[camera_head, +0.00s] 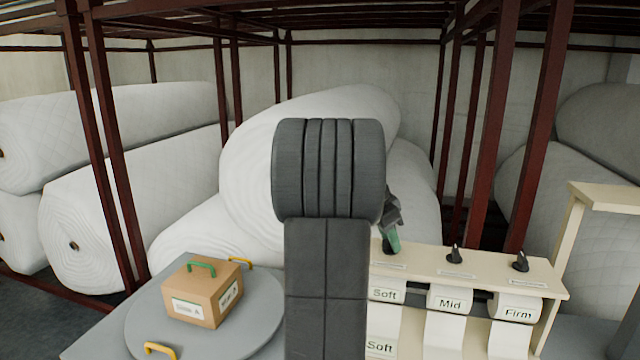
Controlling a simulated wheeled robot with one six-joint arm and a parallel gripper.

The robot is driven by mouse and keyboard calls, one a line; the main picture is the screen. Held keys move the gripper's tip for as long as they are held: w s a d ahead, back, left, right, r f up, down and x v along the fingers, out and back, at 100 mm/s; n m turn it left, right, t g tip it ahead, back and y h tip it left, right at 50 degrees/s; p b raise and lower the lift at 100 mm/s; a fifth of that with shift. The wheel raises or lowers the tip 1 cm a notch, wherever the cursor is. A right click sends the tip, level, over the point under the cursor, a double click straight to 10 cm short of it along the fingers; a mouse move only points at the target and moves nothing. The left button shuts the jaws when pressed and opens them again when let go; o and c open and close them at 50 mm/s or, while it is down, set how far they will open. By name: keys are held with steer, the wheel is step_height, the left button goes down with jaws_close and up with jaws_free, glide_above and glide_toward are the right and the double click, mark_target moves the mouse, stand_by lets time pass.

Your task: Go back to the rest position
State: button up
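My dark grey arm (328,250) stands upright in the middle of the camera_head view and hides what lies behind it. My gripper (393,228) shows only in part, at the right edge of the arm, pointing down above the left end of the cream sample stand. A green piece shows at its lower end; I cannot tell whether it is a fingertip or a held thing. The gap between the fingers is not visible.
A cardboard box (195,308) with a green handle sits on a grey turntable (255,330) with yellow handles. The cream stand (470,265) has black knobs and sample strips marked Soft, Mid and Firm. Large white rolls (150,215) lie behind dark red posts (495,150).

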steer(key=n+t, duration=0.1)
steer(key=n, duration=0.1)
steer(key=n+y+p, duration=0.1)
steer(key=n, duration=0.2)
steer(key=shift+s+t, duration=0.1)
steer(key=shift+t, duration=0.3)
